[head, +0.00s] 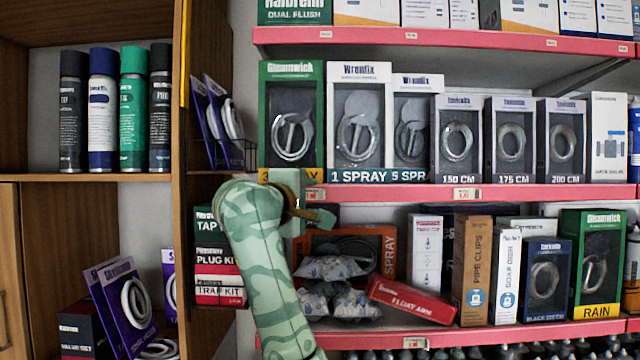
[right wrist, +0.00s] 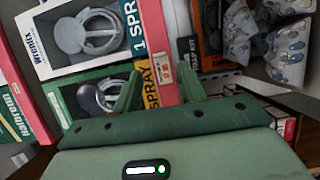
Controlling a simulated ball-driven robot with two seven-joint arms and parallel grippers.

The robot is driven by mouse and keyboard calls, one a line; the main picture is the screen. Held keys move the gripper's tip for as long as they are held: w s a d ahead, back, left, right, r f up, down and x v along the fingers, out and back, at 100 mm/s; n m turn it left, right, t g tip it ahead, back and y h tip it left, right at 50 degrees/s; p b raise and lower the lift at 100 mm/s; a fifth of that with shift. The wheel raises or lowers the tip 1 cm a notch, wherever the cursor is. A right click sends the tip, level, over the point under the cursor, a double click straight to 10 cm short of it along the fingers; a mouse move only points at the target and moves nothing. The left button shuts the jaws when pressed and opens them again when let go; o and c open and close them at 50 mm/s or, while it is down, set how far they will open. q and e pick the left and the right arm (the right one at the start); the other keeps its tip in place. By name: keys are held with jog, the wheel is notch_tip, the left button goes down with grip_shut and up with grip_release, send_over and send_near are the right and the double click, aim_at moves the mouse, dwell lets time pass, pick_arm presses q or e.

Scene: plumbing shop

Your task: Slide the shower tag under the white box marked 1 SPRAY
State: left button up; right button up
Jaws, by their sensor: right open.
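The white box marked 1 SPRAY (head: 358,85) stands on the middle shelf, between a green box and a 5 SPRAY box. It shows turned sideways in the right wrist view (right wrist: 45,40). A small white tag (head: 316,194), likely the shower tag, sits on the pink shelf rail near the seam between the green box and the 1 SPRAY box. The tag also shows on the rail in the right wrist view (right wrist: 163,76). My right gripper (head: 308,203) is open at the rail, its fingers on either side of the tag; contact cannot be told. My left gripper is out of view.
The green box (head: 291,75) stands directly behind my right gripper. Another tag (head: 467,194) is on the same pink rail (head: 400,194) to the right. A wire basket (head: 225,155) is close on the left. Patterned bags (head: 335,267) and a tilted red box (head: 410,300) lie below.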

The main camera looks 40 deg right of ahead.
aim_at(323, 196)
jog(key=p+x, duration=0.1)
jog(key=x, duration=0.3)
jog(key=shift+w+d+r+p, duration=0.15)
jog(key=shift+w+d+p, duration=0.05)
jog(key=shift+d+p, duration=0.2)
jog(key=shift+w+d, duration=0.25)
jog(key=shift+d, duration=0.2)
grip_shut()
